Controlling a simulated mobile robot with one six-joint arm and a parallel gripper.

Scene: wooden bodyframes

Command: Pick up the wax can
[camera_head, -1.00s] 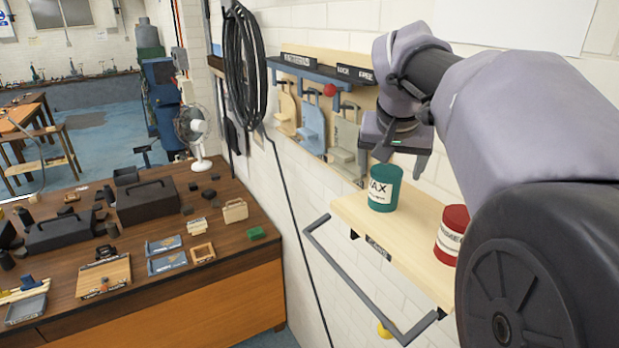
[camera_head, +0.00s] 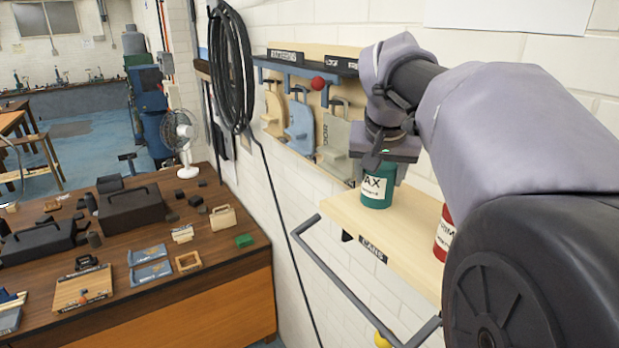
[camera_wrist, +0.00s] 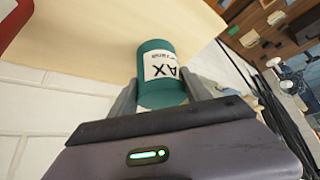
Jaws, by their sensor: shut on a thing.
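The wax can (camera_head: 376,187) is a teal cylinder with a white label reading "AX" in view. It stands upright on the light wooden wall shelf (camera_head: 400,232). My gripper (camera_head: 383,166) points down over the can and is shut on it, with its fingers on either side. The wrist view shows the can (camera_wrist: 160,72) between the two grey fingers, its label upside down in the picture. My gripper (camera_wrist: 165,96) hides part of the can's near end there. I cannot tell whether the can's base is off the shelf.
A red can (camera_head: 443,238) stands on the same shelf, partly hidden by my arm. A grey rail (camera_head: 345,282) juts out in front of the shelf. Clamps (camera_head: 300,125) hang on the wall board behind. A wooden workbench (camera_head: 225,245) with tools stands at left.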

